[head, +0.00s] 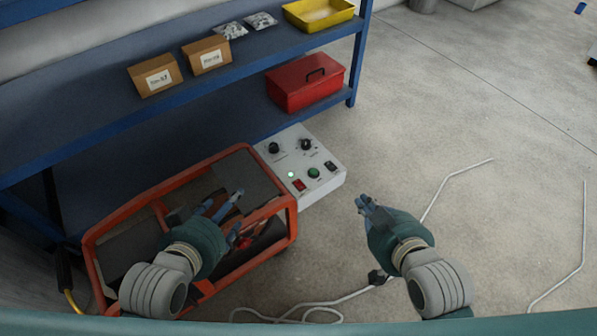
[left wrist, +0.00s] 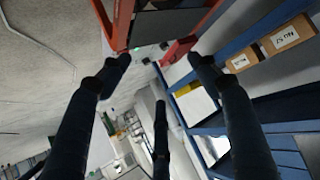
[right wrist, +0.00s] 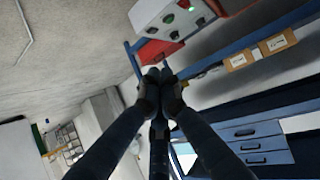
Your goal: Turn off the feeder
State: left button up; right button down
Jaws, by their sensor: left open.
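The feeder is an orange-framed machine (head: 100,275) with a white control panel (head: 320,193) at its right end. The panel carries two black knobs, a lit green lamp (head: 291,174), a red switch (head: 299,185), a green button (head: 314,172) and a black switch (head: 330,166). The panel also shows at the top of the right wrist view (right wrist: 147,12). My left gripper (head: 222,201) is open and empty over the orange frame, left of the panel. My right gripper (head: 362,203) has its fingers together, holding nothing visible, to the right of the panel and apart from it.
A blue shelf (head: 120,117) behind holds two cardboard boxes (head: 153,80), small bags and a yellow tray (head: 320,23). A red toolbox (head: 300,92) sits on its lower level, behind the panel. A pale cable (head: 445,185) lies on the floor. The right floor is largely clear.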

notch_tip(320, 180, down, 5)
jog(key=s+a+n+g+p, duration=0.1)
jog(key=s+a+g+p, duration=0.1)
jog(key=s+g+p, duration=0.15)
pick_arm(q)
jog(key=s+a+f+g+y, duration=0.1)
jog(key=s+a+f+g, duration=0.3)
jog(key=s+f, duration=0.9)
notch_tip(320, 180, down, 4)
jog(key=g, duration=0.3)
jog(key=shift+r+g+y, duration=0.2)
jog(key=shift+g+y, duration=0.1)
jog(key=shift+y, duration=0.1)
pick_arm(e)
jog(key=w+a+n+y, duration=0.1)
jog(key=w+a, duration=0.3)
jog(key=w, duration=0.2)
jog(key=w+a+n+y, duration=0.2)
jog(key=w+a, duration=0.1)
jog(key=w, duration=0.4)
jog(key=shift+w+a+f+t+y, duration=0.25)
jog(key=shift+w+a+t+y, duration=0.1)
jog(key=shift+t, duration=0.1)
pick_arm(q)
jog(key=shift+a, duration=0.1)
